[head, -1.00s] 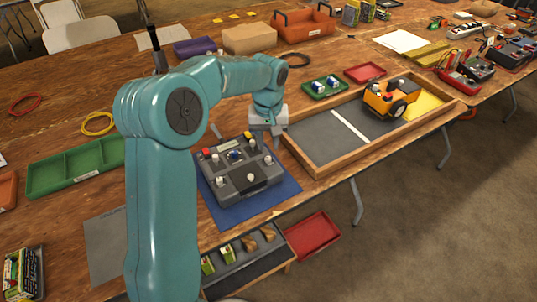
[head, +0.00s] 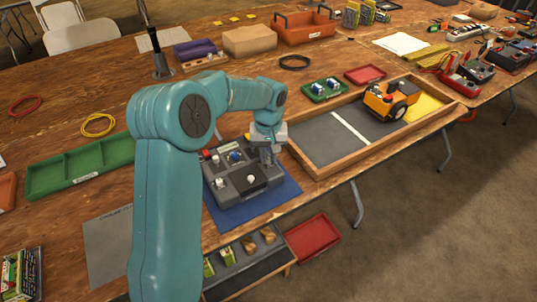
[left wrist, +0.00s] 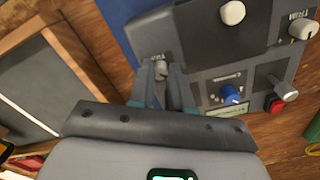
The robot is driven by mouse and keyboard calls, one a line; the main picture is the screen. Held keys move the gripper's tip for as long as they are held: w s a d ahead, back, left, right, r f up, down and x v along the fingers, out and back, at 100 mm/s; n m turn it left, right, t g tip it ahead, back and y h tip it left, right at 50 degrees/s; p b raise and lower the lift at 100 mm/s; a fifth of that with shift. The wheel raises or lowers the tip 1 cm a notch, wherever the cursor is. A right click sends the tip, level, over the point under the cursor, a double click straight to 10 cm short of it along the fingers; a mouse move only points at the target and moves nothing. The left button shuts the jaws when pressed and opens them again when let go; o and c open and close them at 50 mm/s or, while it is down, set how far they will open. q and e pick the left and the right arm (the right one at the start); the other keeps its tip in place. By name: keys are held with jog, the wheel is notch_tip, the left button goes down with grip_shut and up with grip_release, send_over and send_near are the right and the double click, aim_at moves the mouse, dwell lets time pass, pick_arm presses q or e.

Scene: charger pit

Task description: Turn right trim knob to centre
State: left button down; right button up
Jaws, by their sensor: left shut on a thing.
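A grey control box (head: 228,192) lies on a blue mat (head: 283,198) at the table's front edge. My left gripper (head: 268,160) is at the box's right side in the head view and hides the knob there. In the left wrist view its two fingers (left wrist: 162,90) are shut on a pale trim knob (left wrist: 161,68) with a label beside it. The knob's pointer direction is too small to read. The other trim knob (left wrist: 304,28) is at the opposite side of the box. My right gripper is not in view.
The box also carries a blue knob (left wrist: 229,93), a metal lever (left wrist: 284,90), a red button (left wrist: 277,105) and a white-topped stick (left wrist: 232,13) close by. A wooden-rimmed tray (head: 320,170) with an orange vehicle (head: 390,100) stands to the right. A green divided tray (head: 80,168) lies left.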

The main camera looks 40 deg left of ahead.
aim_at(268, 159)
pick_arm(q)
jog(key=shift+r+m, duration=0.1)
jog(key=shift+m, duration=0.2)
jog(key=m+p, duration=0.1)
jog(key=m, duration=0.2)
jog(key=shift+m, duration=0.3)
jog(key=shift+m+p, duration=0.7)
jog(key=shift+m, duration=1.6)
jog(key=c, duration=1.3)
grip_release()
jog(key=shift+c, duration=0.2)
notch_tip(268, 159, up, 16)
jog(key=p, duration=0.1)
jog(key=shift+r+p, duration=0.15)
jog(key=shift+p, duration=0.2)
